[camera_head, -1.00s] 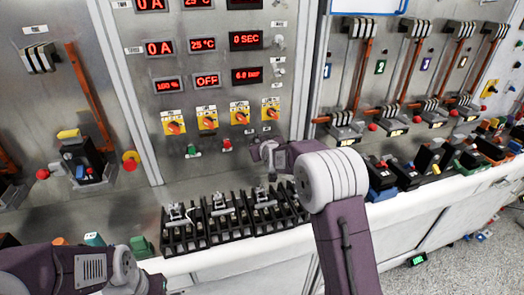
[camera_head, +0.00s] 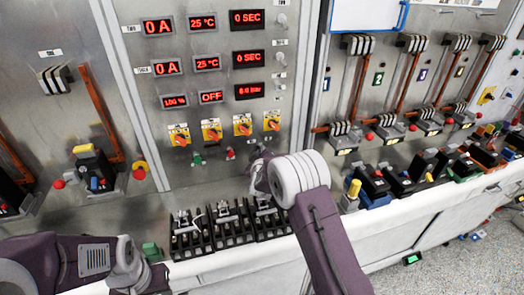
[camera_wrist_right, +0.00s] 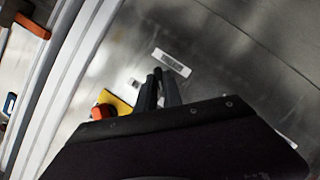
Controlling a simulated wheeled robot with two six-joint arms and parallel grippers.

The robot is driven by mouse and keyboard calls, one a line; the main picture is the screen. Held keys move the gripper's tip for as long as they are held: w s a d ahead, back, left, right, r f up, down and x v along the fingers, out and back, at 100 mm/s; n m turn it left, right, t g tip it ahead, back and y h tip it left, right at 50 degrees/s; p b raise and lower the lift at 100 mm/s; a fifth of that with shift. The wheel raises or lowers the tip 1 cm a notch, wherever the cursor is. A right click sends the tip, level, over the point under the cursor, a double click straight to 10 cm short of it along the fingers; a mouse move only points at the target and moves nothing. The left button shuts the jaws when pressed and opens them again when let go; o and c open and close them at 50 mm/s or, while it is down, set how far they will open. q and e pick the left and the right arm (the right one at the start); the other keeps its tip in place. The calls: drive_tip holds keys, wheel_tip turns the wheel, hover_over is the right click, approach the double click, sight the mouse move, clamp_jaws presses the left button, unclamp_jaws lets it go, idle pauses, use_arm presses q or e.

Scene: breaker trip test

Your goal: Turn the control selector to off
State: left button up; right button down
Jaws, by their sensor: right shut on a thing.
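The control panel (camera_head: 215,60) has red displays and a row of yellow-plated selectors with orange knobs (camera_head: 242,126). My right gripper (camera_head: 258,150) is against the panel just below the rightmost yellow selectors. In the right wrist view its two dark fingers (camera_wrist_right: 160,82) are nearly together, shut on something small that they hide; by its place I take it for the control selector. Its handle position cannot be seen. A yellow plate with an orange knob (camera_wrist_right: 103,111) is to the left of the fingers, apart from them. My left arm is at lower left; its gripper is out of frame.
A green button (camera_head: 197,160) and a red button (camera_head: 231,154) are left of my right gripper. Black terminal blocks (camera_head: 232,226) stand on the ledge below it. Breakers with coloured handles (camera_head: 371,180) line the ledge to the right.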

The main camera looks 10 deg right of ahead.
drive_tip(key=shift+f, duration=0.1)
idle(0.3)
drive_tip(key=c, duration=1.6)
unclamp_jaws()
drive_tip(key=shift+o, duration=0.6)
drive_tip(key=shift+s+a, duration=0.1)
drive_tip(key=b+v, duration=0.1)
drive_tip(key=v, duration=0.8)
drive_tip(key=shift+b, duration=0.4)
drive_tip(key=shift+s, duration=0.15)
